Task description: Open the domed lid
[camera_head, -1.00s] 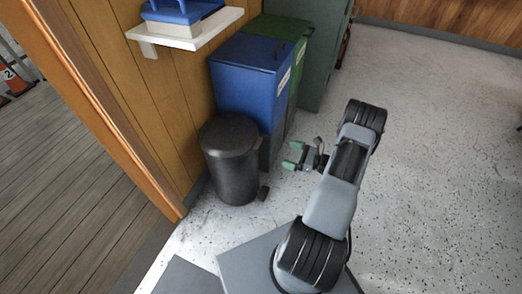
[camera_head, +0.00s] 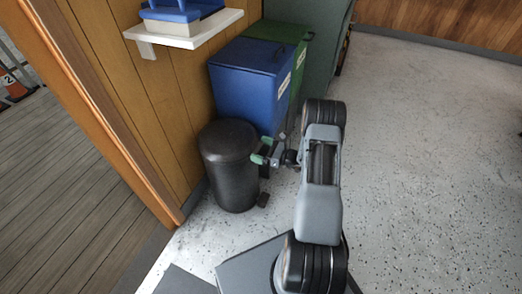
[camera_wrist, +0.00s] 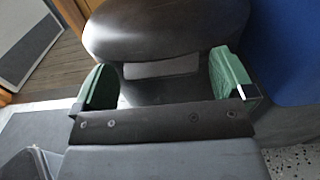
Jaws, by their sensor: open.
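The domed lid (camera_head: 227,138) is black and sits closed on a dark round pedal bin (camera_head: 233,185) beside the wooden wall. In the wrist view the lid (camera_wrist: 165,28) fills the top middle, with a flat lighter patch on its near side. My gripper (camera_head: 261,151) is at the right side of the bin, near the lid's rim. Its green fingertips also show in the wrist view (camera_wrist: 165,88), open, one on each side of the lid's near edge. I cannot tell whether they touch it.
A blue bin (camera_head: 243,85) and a green bin (camera_head: 285,40) stand just behind the pedal bin. A white shelf (camera_head: 185,38) with a blue-handled box (camera_head: 180,12) is on the wall above. The floor (camera_head: 420,150) to the right is clear.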

